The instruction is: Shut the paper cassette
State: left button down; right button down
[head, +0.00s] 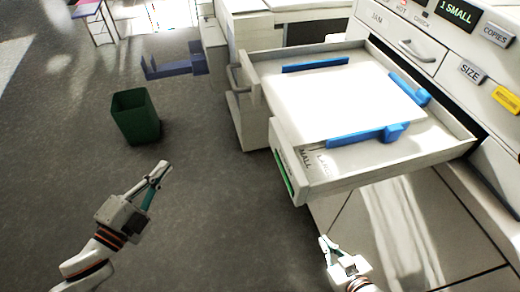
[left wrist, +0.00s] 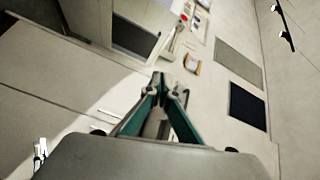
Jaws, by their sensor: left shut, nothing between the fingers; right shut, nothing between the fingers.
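The paper cassette (head: 312,192) is a pale drawer pulled well out of the white copier at the right of the head view. White paper (head: 335,100) lies in it between blue guides (head: 368,135). Its front has a green strip and faces the lower left. My left gripper (head: 162,168) is shut and empty over the floor, left of the cassette and apart from it. It also shows in the left wrist view (left wrist: 160,80), with no cassette clearly seen there. My right gripper (head: 325,243) is shut and empty, below the cassette's front corner in the picture, not visibly touching it.
The copier's upper panel carries labelled buttons such as a SIZE button (head: 471,72). A dark green bin (head: 136,117) stands on the floor at the left, with a blue-grey open tray (head: 174,66) behind it. Grey floor between the bin and the cassette is clear.

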pick_arm(q)
notch_tip(320, 180, up, 8)
jog(key=d+m+h, duration=0.3)
jog(key=m+h, duration=0.1)
jog(key=m, duration=0.4)
jog(key=s+d+r+m+g+h, duration=0.5)
jog(key=s+r+m+g+h, duration=0.15)
jog(key=m, duration=0.65)
jog(key=m+g, duration=0.6)
jog(key=m, duration=0.4)
send_near(279, 155)
jog(key=shift+t+y, duration=0.25)
jog(key=p+x, duration=0.1)
jog(key=x, duration=0.1)
jog(key=p+x, duration=0.1)
jog(key=p, duration=0.1)
jog(key=p+x, duration=0.1)
jog(key=x, duration=0.1)
jog(key=shift+s+d+r, duration=0.1)
jog(key=shift+d+r, duration=0.2)
jog(key=shift+d, duration=0.1)
jog(key=shift+d+f+p, duration=0.1)
jog(key=shift+d+p, duration=0.25)
jog(key=shift+d, duration=0.2)
jog(key=shift+f, duration=0.1)
